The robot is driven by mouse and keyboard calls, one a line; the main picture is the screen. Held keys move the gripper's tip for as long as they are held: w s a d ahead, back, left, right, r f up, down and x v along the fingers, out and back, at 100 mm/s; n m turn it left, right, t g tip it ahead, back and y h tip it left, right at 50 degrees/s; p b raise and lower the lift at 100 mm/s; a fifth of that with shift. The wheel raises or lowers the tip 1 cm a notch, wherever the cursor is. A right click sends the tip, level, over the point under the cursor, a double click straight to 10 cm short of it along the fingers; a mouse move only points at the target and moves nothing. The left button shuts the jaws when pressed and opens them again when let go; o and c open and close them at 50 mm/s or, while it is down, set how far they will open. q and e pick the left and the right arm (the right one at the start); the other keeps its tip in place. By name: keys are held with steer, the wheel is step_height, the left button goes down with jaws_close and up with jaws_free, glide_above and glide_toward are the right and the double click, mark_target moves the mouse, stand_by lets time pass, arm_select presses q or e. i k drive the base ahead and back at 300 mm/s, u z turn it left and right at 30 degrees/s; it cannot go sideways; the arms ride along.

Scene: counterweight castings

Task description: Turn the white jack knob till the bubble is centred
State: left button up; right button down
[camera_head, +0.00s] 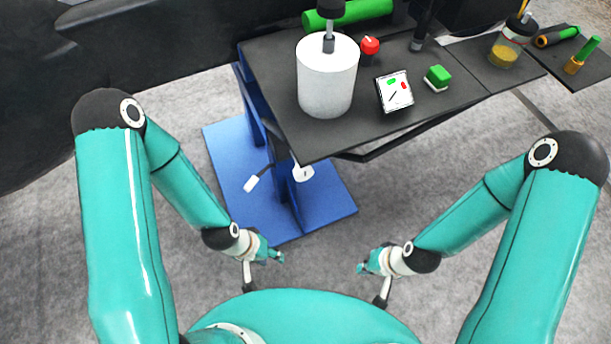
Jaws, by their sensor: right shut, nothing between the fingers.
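Below the dark table's front edge, a small white rounded part (303,173) sits by the blue stand, and a white-tipped black lever (251,184) sticks out to its left. I cannot tell which of them is the jack knob. No bubble can be made out. A tilted white panel (396,97) with green and red marks and a dark line stands on the table. My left gripper (279,258) is below the stand, apart from both white parts; its fingers are too small to judge. My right gripper (362,268) is shut and empty over the floor.
The dark table (270,60) carries a big white cylinder (326,85), a red knob (369,46), a green block (437,76) and a jar (508,47) of yellowish contents. The blue stand's base plate (330,212) lies on grey floor. Floor between my grippers is clear.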

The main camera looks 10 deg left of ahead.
mark_target(304, 174)
steer(key=u, duration=0.3)
steer(key=k, duration=1.65)
steer(key=z, duration=0.45)
steer(key=i, duration=1)
steer(key=u, duration=0.05)
